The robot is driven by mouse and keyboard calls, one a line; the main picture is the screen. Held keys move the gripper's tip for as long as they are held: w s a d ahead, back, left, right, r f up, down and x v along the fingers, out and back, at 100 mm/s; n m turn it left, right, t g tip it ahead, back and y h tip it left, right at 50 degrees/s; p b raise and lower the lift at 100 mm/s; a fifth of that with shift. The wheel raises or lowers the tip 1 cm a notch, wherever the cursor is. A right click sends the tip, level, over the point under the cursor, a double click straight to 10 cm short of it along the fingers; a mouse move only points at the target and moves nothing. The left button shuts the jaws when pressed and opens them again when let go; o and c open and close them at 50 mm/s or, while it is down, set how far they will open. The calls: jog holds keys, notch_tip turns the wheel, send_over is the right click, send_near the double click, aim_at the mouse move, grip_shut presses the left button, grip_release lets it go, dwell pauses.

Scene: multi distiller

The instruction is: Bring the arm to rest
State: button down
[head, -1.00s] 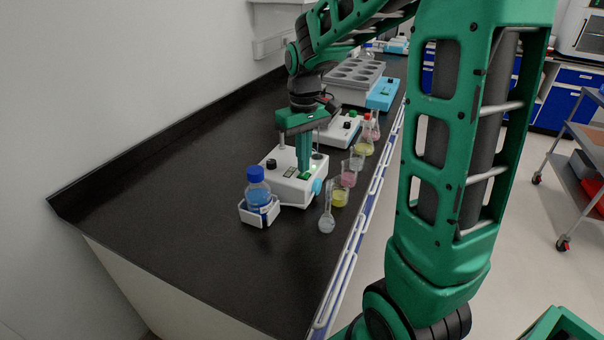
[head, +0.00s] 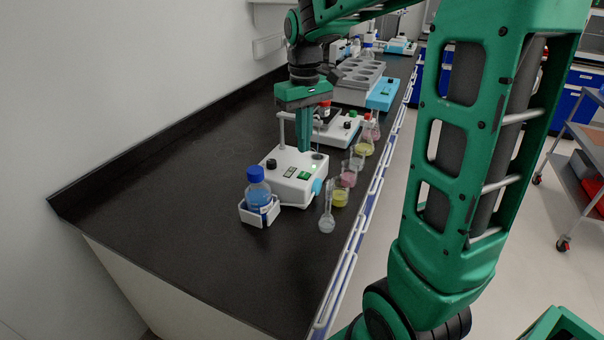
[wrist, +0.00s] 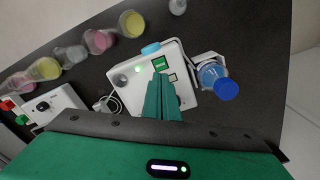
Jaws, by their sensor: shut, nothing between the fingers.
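My gripper (head: 304,149) is shut and empty, pointing down above the back part of a white device (head: 291,175) on the black bench. From the wrist view I cannot tell the exact height, but in the head view the fingertips appear above the device's top. My green arm comes down from the top of the head view.
A blue-capped bottle (head: 257,190) stands in a white holder at the device's front left. Several glass vessels, including a clear flask (head: 327,219), line the bench's right edge. A second white device (head: 339,129) and a grey rack (head: 359,80) stand behind. The bench's front left is clear.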

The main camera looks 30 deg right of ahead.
jog(key=s+d+f+m, duration=0.2)
jog(key=s+f+m, duration=0.1)
jog(key=s, duration=1)
jog(key=s+d+f+m, duration=0.2)
jog(key=s+f+m, duration=0.1)
jog(key=s, duration=1)
jog(key=shift+m, duration=0.6)
jog(key=shift+s, duration=0.1)
jog(key=shift+w+f, duration=0.3)
jog(key=shift+w, duration=0.35)
dwell(1.0)
